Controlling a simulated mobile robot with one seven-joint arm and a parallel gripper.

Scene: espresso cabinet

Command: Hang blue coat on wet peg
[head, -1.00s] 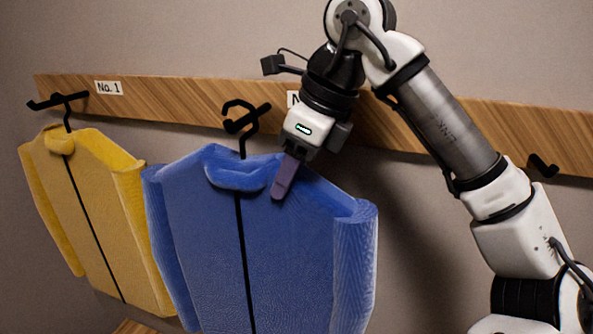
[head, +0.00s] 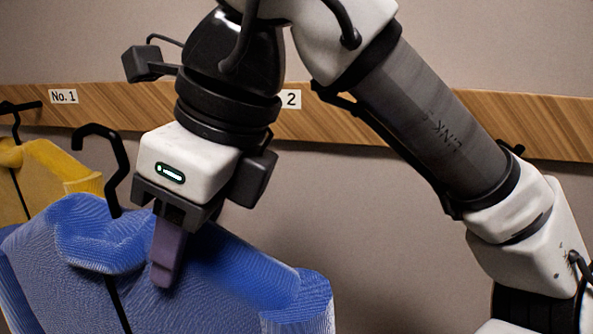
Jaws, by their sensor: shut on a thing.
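The blue coat (head: 235,272) hangs from a black hanger (head: 116,165) in the lower left of the head view. The hanger's hook stands free against the wall, with no peg visible inside it. My gripper (head: 165,275) is shut on the blue coat at its shoulder, right of the collar. The coat's lower part is outside the view. No peg is labelled wet in view.
A wooden board (head: 420,130) runs along the wall, with a label No. 1 (head: 63,97) and a label ending in 2 (head: 291,99), partly hidden by my arm. A yellow coat (head: 55,172) hangs from a peg (head: 20,106) at the far left. Bare wall lies below the board.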

